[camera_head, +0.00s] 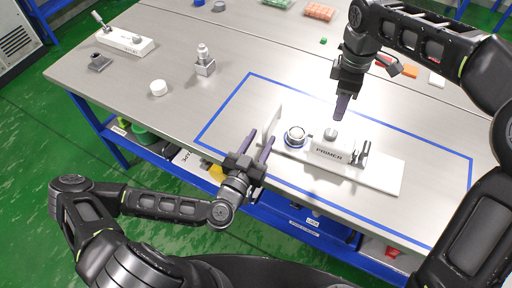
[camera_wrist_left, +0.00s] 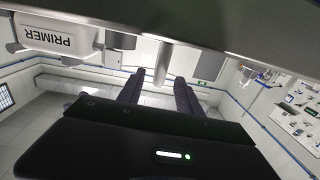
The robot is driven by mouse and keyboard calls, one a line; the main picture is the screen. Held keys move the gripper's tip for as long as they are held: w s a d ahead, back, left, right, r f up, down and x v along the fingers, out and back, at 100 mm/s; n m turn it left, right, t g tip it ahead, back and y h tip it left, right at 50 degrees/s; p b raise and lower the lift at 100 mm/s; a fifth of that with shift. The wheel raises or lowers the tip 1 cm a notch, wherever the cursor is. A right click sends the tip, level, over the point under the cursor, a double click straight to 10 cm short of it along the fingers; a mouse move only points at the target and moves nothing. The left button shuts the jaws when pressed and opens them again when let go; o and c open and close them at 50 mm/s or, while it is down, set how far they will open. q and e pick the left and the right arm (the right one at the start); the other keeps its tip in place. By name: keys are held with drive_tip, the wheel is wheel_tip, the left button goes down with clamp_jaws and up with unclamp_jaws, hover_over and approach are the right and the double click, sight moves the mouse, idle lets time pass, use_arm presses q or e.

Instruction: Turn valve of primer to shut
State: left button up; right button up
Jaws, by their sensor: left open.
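The white block labelled PRIMER (camera_head: 328,152) stands on a white base plate (camera_head: 385,181) inside the blue-taped rectangle. A grey knob (camera_head: 330,134) is on its top, and a dark valve-like fitting (camera_head: 363,152) is at its right end. A round silver cup with a blue ring (camera_head: 295,137) is at its left. The PRIMER block (camera_wrist_left: 55,35) also shows at the upper left of the left wrist view. My left gripper (camera_head: 261,137) is open and empty, left of the cup at the table's front edge. My right gripper (camera_head: 341,108) hangs above the knob; its fingers overlap.
A metal fitting (camera_head: 204,62), a white round cap (camera_head: 158,88) and a white block with a lever (camera_head: 124,39) stand on the left of the table (camera_head: 130,72). Green and orange trays (camera_head: 318,11) are at the back.

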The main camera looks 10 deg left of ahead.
sight(264, 135)
use_arm(q)
drive_tip(key=x, duration=0.4)
drive_tip(key=shift+c, duration=0.3)
clamp_jaws()
idle(1.1)
